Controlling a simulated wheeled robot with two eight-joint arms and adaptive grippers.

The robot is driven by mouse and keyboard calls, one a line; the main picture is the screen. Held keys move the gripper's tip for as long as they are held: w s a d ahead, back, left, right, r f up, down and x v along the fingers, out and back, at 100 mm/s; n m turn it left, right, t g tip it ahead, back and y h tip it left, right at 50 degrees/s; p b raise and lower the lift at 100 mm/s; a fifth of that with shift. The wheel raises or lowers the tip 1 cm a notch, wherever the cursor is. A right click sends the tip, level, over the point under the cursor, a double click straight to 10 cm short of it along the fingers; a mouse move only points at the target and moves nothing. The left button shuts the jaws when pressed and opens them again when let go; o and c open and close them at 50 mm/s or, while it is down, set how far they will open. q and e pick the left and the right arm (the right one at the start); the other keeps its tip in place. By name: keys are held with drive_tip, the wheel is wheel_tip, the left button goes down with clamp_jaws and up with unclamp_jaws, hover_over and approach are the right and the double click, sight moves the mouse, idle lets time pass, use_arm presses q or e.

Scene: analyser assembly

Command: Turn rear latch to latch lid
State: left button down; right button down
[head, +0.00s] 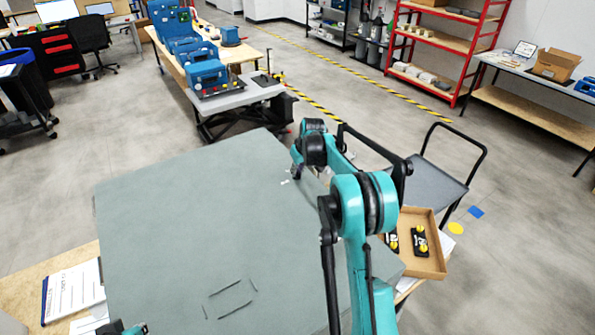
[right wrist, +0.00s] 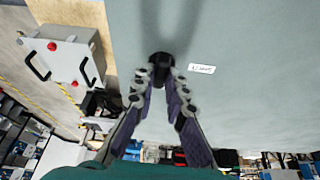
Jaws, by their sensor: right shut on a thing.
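The analyser's large grey-green lid (head: 190,215) fills the lower middle of the head view and lies closed and flat. It also covers the upper right of the right wrist view (right wrist: 250,110). The rear latch is a small black knob (right wrist: 160,58) on this surface, beside a small white label (right wrist: 202,69). My right gripper (right wrist: 161,80) is shut on the latch, one finger on each side. In the head view my right arm reaches over the lid's right part, and the right gripper is mostly hidden behind it.
A cardboard box (head: 437,262) with black and yellow parts sits right of the lid. A grey cart (head: 440,180) stands behind it. A notebook (head: 75,290) lies on the wooden table at the left. A bench with blue devices (head: 205,75) is farther back; open floor lies between.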

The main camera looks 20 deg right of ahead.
drive_tip(key=m, duration=0.2)
drive_tip(key=m+h+b, duration=0.1)
drive_tip(key=m, duration=0.1)
drive_tip(key=shift+a+h, duration=0.15)
drive_tip(key=shift+h, duration=0.15)
drive_tip(key=m+h, duration=0.1)
drive_tip(key=m, duration=0.3)
drive_tip(key=shift+w+g+h, duration=0.1)
drive_tip(key=shift+g+h, duration=0.3)
drive_tip(key=m, duration=0.2)
drive_tip(key=m+g, duration=0.1)
drive_tip(key=m, duration=0.2)
drive_tip(key=shift+w+a+g+h, duration=0.1)
drive_tip(key=shift+a+g+h, duration=0.05)
drive_tip(key=shift+g+h, duration=0.2)
drive_tip(key=shift+m+g+h+p, duration=0.45)
drive_tip(key=shift+m+g, duration=0.1)
drive_tip(key=shift+m, duration=1.35)
drive_tip(key=c, duration=1.5)
unclamp_jaws()
drive_tip(key=shift+c, duration=0.2)
drive_tip(key=shift+r, duration=0.1)
